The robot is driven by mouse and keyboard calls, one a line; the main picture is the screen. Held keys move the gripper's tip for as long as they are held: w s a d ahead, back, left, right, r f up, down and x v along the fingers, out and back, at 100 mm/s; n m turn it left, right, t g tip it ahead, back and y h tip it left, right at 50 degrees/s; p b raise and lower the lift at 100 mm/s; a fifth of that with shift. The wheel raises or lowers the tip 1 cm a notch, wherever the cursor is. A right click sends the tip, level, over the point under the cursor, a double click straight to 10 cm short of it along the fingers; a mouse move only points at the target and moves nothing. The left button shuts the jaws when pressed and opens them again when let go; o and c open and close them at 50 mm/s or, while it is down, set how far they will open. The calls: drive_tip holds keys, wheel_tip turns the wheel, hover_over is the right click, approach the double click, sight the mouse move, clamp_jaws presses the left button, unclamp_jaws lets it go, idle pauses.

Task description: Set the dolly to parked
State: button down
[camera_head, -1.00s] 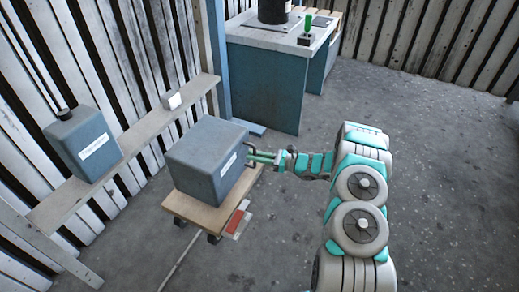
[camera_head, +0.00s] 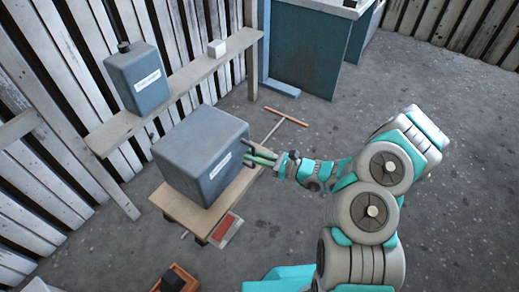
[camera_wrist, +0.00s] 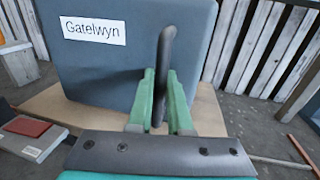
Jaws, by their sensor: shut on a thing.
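The dolly (camera_head: 175,206) is a low wooden platform on casters in the head view; its board also shows in the wrist view (camera_wrist: 75,108). A large blue-grey box (camera_head: 196,148) stands on it. The box also shows in the wrist view (camera_wrist: 110,65), with a white "Gatelwyn" label. My gripper (camera_head: 258,157) is at the right face of the box. In the wrist view its green fingers (camera_wrist: 160,95) are shut around a dark upright bar handle (camera_wrist: 166,60) in front of the box.
A thin rod with a red crossbar (camera_head: 286,117) lies right of the dolly. A red-and-grey item (camera_head: 226,230) sits at its front edge. A wall shelf (camera_head: 190,77) holds a canister (camera_head: 138,80) and a white block (camera_head: 217,48). An orange crate (camera_head: 178,279) is nearby.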

drive_tip(key=shift+s+a, duration=0.35)
drive_tip(key=shift+s, duration=0.15)
drive_tip(key=shift+f, duration=0.1)
drive_tip(key=c, duration=0.8)
unclamp_jaws()
drive_tip(key=shift+c, duration=0.2)
drive_tip(key=shift+d, duration=0.1)
drive_tip(key=shift+s+d, duration=0.1)
drive_tip(key=shift+d, duration=0.15)
drive_tip(key=p+v, duration=0.1)
drive_tip(key=v, duration=0.6)
drive_tip(key=shift+s, duration=0.1)
